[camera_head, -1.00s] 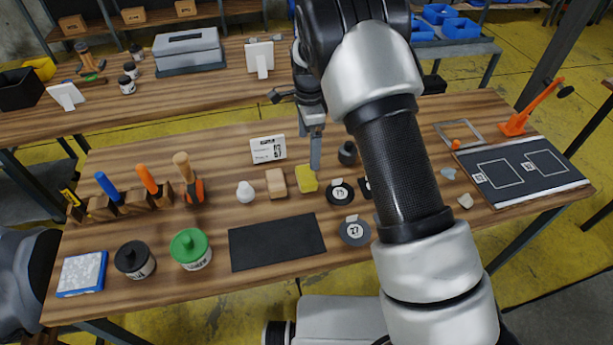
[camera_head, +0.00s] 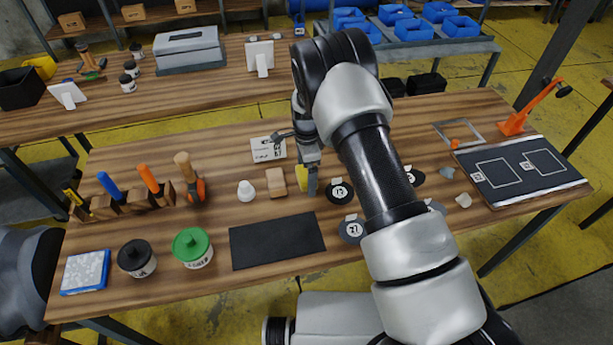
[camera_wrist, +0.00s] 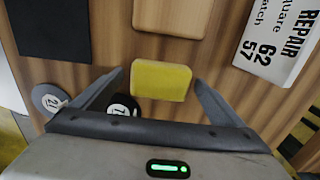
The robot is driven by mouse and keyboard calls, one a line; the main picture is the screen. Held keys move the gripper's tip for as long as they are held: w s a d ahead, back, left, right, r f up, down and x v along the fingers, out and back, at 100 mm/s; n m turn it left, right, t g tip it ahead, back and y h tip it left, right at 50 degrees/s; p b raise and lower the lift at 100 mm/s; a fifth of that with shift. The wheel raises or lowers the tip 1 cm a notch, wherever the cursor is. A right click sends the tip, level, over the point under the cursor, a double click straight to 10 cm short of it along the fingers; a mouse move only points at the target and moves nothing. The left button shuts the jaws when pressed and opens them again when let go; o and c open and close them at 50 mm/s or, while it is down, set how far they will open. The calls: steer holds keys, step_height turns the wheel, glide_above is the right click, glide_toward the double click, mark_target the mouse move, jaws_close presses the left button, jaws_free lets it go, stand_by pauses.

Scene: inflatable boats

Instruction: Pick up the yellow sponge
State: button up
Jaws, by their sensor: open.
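The yellow sponge (camera_wrist: 161,80) lies on the wooden workbench (camera_head: 350,275). In the wrist view it sits in front of my gripper (camera_wrist: 161,88), between the two spread fingers, with a gap on each side. In the head view my gripper (camera_head: 310,190) is lowered over the sponge (camera_head: 301,178) and hides part of it. The fingers are open and hold nothing. I cannot tell the exact height of the fingertips above the bench.
A wooden block (camera_head: 276,182) stands just left of the sponge, with a white knob-like piece (camera_head: 246,191) beyond it. A white repair card (camera_head: 268,148) is behind. Round black numbered discs (camera_head: 339,191) lie close on the right. A black mat (camera_head: 277,241) lies in front.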

mark_target(306, 173)
steer(key=c, duration=1.1)
steer(key=shift+c, duration=0.2)
step_height(306, 173, up, 10)
steer(key=shift+b, duration=0.4)
